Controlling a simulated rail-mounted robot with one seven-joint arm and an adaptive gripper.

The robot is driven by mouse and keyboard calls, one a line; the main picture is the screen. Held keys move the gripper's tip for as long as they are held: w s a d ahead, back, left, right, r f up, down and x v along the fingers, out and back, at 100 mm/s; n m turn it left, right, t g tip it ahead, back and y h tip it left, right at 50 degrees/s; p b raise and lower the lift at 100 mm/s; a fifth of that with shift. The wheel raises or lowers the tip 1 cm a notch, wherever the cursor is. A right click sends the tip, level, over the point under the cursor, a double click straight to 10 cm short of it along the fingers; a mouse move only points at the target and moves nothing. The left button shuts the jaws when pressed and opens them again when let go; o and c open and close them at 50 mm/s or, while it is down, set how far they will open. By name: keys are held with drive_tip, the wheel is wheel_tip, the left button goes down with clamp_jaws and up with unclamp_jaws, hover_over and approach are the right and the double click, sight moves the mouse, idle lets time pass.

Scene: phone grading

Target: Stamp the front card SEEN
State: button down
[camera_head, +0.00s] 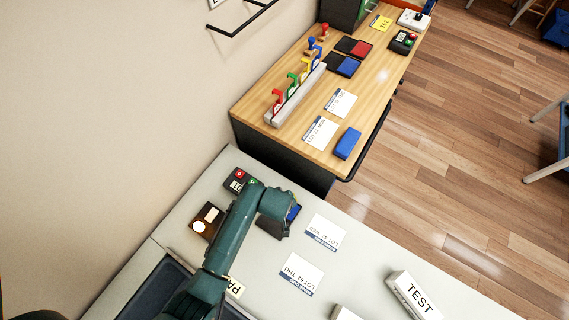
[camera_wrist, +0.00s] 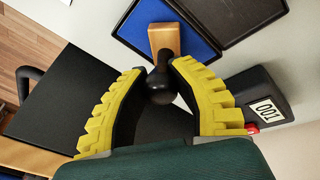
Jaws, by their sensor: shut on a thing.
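My gripper (camera_wrist: 158,80) is shut on the black knob of a stamp (camera_wrist: 164,40) with a wooden base. In the wrist view the stamp's base is over the blue ink pad (camera_wrist: 138,30), seemingly on it; contact cannot be told. The pad's dark lid (camera_wrist: 245,14) lies open beside it. In the head view my gripper (camera_head: 276,218) hides the stamp and most of the pad (camera_head: 293,212). Two white cards lie to its right: the LOT 47 WED card (camera_head: 324,232) and, nearer, the LOT 52 THU card (camera_head: 301,272). No stamp mark is discernible on either.
A dark device (camera_wrist: 255,90) reading 001 sits close to the pad. A brown box (camera_head: 206,220) with a white disc stands left of my arm. A TEST block (camera_head: 414,295) lies at the right. Bare tabletop surrounds the cards. A wooden desk (camera_head: 375,85) stands beyond.

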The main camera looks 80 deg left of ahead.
drive_tip(key=shift+d+f, duration=0.1)
wheel_tip(320, 180, up, 7)
drive_tip(key=p, duration=0.7)
drive_tip(key=shift+p, duration=0.35)
